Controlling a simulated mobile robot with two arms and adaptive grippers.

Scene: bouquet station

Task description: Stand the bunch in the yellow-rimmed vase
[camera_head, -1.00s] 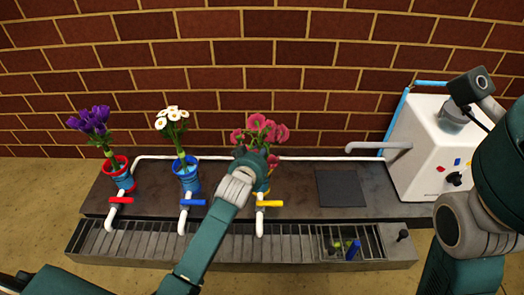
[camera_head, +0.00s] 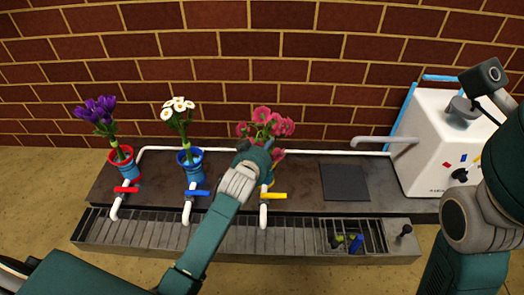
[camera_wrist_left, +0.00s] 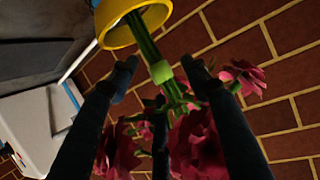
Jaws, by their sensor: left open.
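The pink bunch (camera_head: 266,122) stands upright at the third place from the left. In the left wrist view its green stems (camera_wrist_left: 146,45) run into the yellow-rimmed vase (camera_wrist_left: 138,22), which has a blue body. A light green band (camera_wrist_left: 161,71) circles the stems just outside the rim. My left gripper (camera_head: 256,152) is in front of the bunch and hides most of the vase in the head view. In the left wrist view its fingers (camera_wrist_left: 160,72) are apart, one on each side of the stems near the band. My right arm is at the right edge; its fingers are not visible.
A red vase (camera_head: 122,160) with purple flowers and a blue vase (camera_head: 190,163) with white flowers stand to the left. Taps with red, blue and yellow (camera_head: 273,196) handles stand in front. A white machine (camera_head: 440,140) is at the right, beside a bare dark pad (camera_head: 345,182).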

